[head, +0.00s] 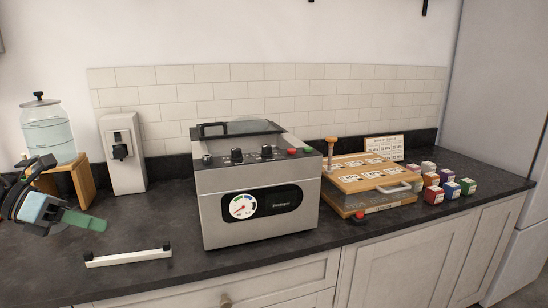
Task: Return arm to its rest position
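My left gripper (84,219) is at the left edge of the head view, above the dark counter. Its arm is black, with a pale blue block and flat green parts pointing right. It is in front of the wooden stand and left of the grey machine, apart from both. I cannot tell whether the green parts are together or spread, or whether something is between them. My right arm and gripper are not in view.
A grey lidded machine (222,182) stands mid-counter. A water jar (48,135) is on a wooden stand (82,182), beside a white dispenser (130,170). A white bar (128,258) lies in front. A wooden board box (350,200) and several small coloured boxes (433,195) are at right.

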